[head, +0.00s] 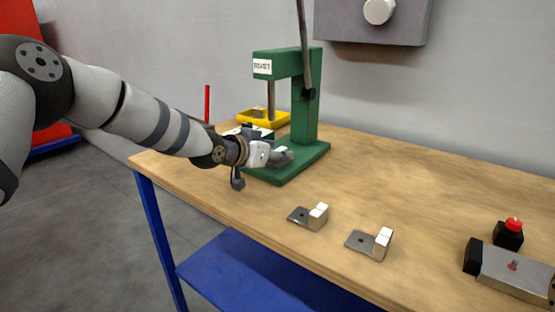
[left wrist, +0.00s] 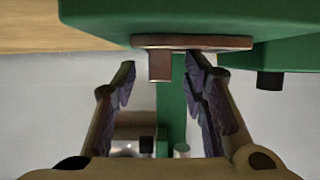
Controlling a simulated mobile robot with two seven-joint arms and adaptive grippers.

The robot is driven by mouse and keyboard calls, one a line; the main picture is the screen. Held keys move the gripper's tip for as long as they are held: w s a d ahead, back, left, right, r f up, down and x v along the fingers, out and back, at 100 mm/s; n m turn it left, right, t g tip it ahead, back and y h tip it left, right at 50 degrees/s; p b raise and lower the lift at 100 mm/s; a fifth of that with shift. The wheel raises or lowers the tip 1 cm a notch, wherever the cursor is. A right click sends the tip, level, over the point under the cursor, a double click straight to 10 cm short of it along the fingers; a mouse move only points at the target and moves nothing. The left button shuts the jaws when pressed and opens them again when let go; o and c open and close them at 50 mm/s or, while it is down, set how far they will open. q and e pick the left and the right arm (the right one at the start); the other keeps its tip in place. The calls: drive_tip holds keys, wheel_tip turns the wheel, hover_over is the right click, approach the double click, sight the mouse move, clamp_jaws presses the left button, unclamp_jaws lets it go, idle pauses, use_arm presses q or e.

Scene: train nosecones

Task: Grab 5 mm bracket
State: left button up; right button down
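Two small flat metal brackets lie near the table's front edge in the head view, each with a white upright block at its right: a left bracket (head: 300,215) and a right bracket (head: 362,241). I cannot tell which is the 5 mm one. My left gripper (head: 284,155) is at the base of the green rivet press (head: 318,110), behind and left of both brackets. Green press parts (left wrist: 172,110) show beyond the fingers. My right gripper is not in view.
The wooden table (head: 430,185) is clear between the press and the brackets. A yellow tray (head: 262,117) stands behind the press. A grey device (head: 515,272) and a red button on a black box (head: 509,236) are at the right. A blue lower shelf (head: 250,270) is below.

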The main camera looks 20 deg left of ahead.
use_arm(q)
drive_tip(key=shift+s+r, duration=0.1)
drive_tip(key=shift+r, duration=0.1)
drive_tip(key=shift+c, duration=0.9)
clamp_jaws()
